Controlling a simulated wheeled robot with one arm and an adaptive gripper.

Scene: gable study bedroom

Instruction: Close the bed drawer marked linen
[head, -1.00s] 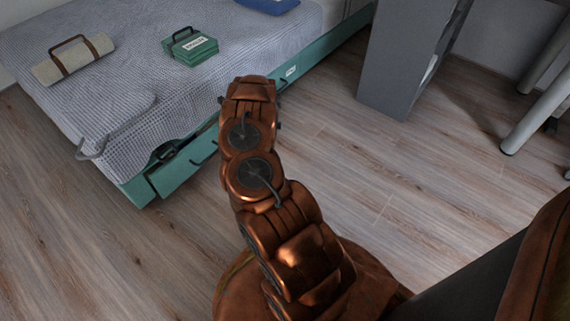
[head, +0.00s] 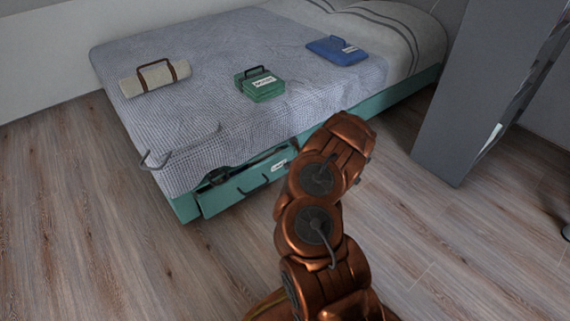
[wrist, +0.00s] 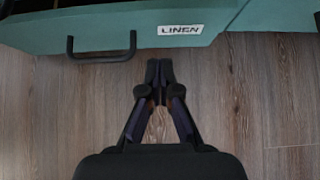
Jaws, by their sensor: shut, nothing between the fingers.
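The green bed drawer marked linen (head: 233,190) is pulled partly out of the near side of the bed. In the wrist view its front (wrist: 230,20) runs along the top, with a white label reading LINEN (wrist: 181,30) and a dark bar handle (wrist: 101,57) to the label's left. My gripper (wrist: 159,64) is shut and empty. It shows over the floor, just below the label in the picture and right of the handle, apparently apart from the drawer front. In the head view my arm hides the gripper.
On the bed (head: 200,130) lie a rolled beige bundle (head: 152,79), a green labelled case (head: 262,88) and a blue case (head: 336,50). A tall grey cabinet (head: 470,90) stands at the right. The wooden floor left of the bed is clear.

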